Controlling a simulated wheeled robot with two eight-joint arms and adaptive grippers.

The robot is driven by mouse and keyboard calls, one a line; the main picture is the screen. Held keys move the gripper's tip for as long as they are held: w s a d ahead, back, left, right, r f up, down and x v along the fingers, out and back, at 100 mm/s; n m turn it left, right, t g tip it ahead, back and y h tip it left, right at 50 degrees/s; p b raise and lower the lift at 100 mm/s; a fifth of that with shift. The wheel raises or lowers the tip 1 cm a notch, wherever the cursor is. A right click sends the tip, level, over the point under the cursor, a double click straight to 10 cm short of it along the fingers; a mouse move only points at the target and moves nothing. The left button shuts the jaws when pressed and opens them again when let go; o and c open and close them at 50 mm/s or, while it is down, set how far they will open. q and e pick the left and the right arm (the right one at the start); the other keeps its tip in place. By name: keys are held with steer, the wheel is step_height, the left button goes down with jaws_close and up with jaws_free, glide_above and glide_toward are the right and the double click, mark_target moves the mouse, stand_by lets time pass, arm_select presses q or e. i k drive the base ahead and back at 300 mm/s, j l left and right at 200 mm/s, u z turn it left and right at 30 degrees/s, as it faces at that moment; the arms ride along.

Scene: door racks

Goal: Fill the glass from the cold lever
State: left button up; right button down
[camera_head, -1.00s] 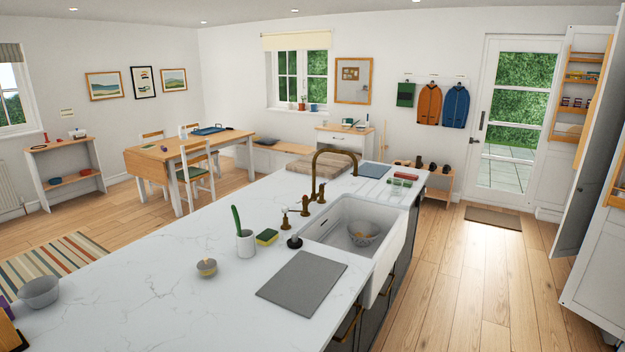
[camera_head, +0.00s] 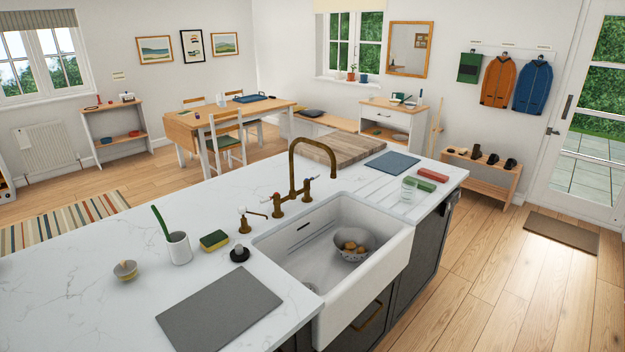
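A clear glass (camera_head: 409,190) stands on the ribbed draining area of the worktop, right of the sink. The brass tap (camera_head: 293,165) has a high curved spout and stands behind the white sink (camera_head: 365,271). It has a lever on each side, a left lever (camera_head: 277,206) and a right lever (camera_head: 307,190). I cannot tell from their marks which is cold. A small separate brass fitting (camera_head: 243,221) with a pale knob stands left of the tap. No water stream shows. Neither of my grippers is in view.
A grey colander (camera_head: 354,245) with yellowish-brown items sits in the sink. Red (camera_head: 433,174) and green (camera_head: 417,182) blocks lie beside the glass.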

mark_target(307, 181)
steer(key=i+l+u, duration=0.1)
steer(key=u, duration=0.85)
steer(key=i+l+u, duration=0.1)
steer(key=l+u, duration=0.25)
steer(key=l, duration=0.15)
steer(key=l+u, duration=0.35)
steer(key=l, duration=0.2)
steer(key=l+u, duration=0.35)
steer(key=l, duration=0.7)
steer(key=k+l+u, duration=0.15)
steer(key=l, duration=0.8)
steer(key=k+l+u, duration=0.1)
steer(key=l, duration=0.4)
steer(key=k+l, duration=0.1)
steer(key=l, duration=0.35)
steer(key=k+l+u, duration=0.15)
steer(key=l, duration=0.35)
steer(key=i, duration=0.05)
